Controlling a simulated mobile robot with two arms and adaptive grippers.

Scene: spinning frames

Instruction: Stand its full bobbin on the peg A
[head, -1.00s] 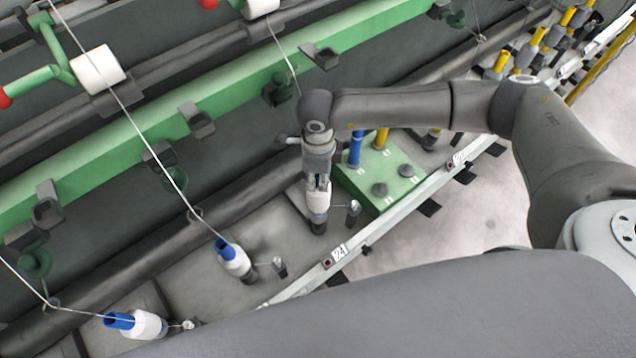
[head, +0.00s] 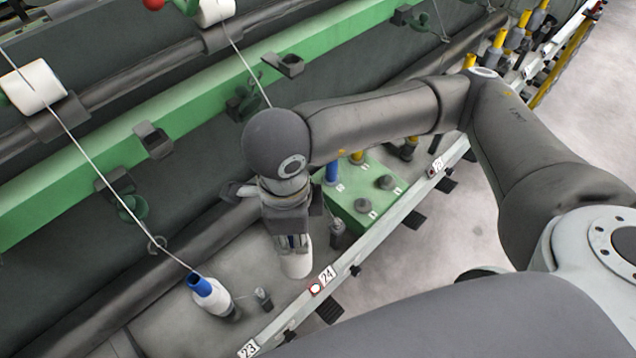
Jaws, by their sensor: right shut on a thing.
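My right gripper (head: 292,246) points down and is shut on a white bobbin (head: 297,265). The bobbin hangs roughly upright, its white lower part showing below the fingers, its top hidden by the gripper. It appears to be above the machine deck; the spindle under it is hidden. To the right is a green block (head: 352,212) with a blue tube (head: 332,173) and a yellow tube (head: 357,158) at its far side. Two short dark pegs (head: 362,205) (head: 385,183) on it are bare. Small white labels sit by them, too small to read. My left gripper is out of view.
A blue-topped white bobbin (head: 212,297) stands on the deck to the left, with a thread running up from it. A pale rail (head: 380,238) with number plates, including 24 (head: 327,275), runs along the near edge. Green machine beam (head: 190,125) lies behind.

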